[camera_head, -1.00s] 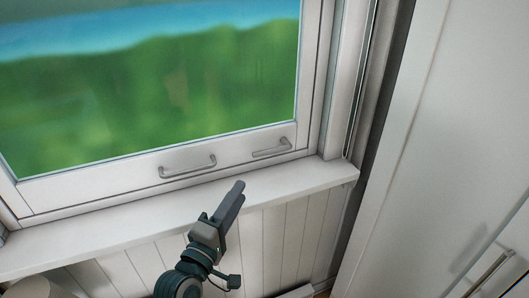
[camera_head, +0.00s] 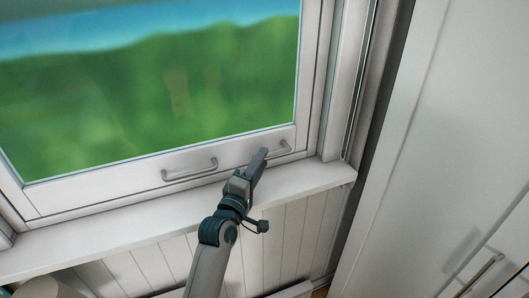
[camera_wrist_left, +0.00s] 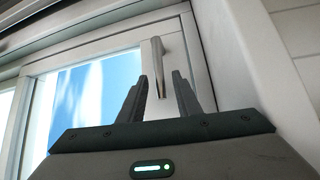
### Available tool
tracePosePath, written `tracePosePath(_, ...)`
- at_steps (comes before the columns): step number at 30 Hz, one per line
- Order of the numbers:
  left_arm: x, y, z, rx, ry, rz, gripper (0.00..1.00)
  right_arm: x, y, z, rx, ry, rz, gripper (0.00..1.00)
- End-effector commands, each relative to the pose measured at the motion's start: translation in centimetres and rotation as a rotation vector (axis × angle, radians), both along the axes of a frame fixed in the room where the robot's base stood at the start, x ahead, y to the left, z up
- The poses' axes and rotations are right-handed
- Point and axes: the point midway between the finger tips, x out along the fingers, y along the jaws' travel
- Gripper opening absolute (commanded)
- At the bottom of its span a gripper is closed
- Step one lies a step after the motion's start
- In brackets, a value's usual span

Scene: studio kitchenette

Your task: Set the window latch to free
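The window latch (camera_head: 284,147) is a small grey bar handle on the lower rail of the window frame, near its right corner. My left gripper (camera_head: 262,154) reaches up to it from below, over the sill, and partly hides its left part. In the left wrist view the latch (camera_wrist_left: 154,66) hangs as a grey bar, its free end showing between the two fingertips of my left gripper (camera_wrist_left: 159,80). The fingers are apart, with gaps beside the bar, so the gripper is open. I cannot tell whether either finger touches the latch. My right gripper is out of view.
A second, U-shaped handle (camera_head: 190,170) sits left of the latch on the same rail. The white sill (camera_head: 130,228) runs below the window. A tall white cabinet (camera_head: 430,130) with a bar handle stands at the right. A round light object (camera_head: 38,290) is at the bottom left.

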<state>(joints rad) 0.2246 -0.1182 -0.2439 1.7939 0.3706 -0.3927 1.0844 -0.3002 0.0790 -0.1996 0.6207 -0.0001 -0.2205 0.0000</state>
Motion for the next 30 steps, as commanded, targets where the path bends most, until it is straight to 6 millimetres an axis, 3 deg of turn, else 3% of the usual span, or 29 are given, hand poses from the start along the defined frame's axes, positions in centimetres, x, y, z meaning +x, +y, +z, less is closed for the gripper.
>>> tracePosePath(7, 2.4, -1.0, 0.3, 0.000, 0.001, 0.000, 0.31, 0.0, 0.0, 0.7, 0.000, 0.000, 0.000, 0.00)
tracePosePath(19, 2.8, -1.2, 0.3, 0.000, 0.000, 0.000, 0.31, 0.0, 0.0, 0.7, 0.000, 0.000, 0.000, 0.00)
tracePosePath(23, 2.8, -1.2, 0.3, 0.000, 0.000, 0.000, 0.02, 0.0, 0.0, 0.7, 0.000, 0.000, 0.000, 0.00)
tracePosePath(30, 2.8, -1.2, 0.3, 0.002, 0.001, 0.000, 0.00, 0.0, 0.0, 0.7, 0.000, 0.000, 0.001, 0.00)
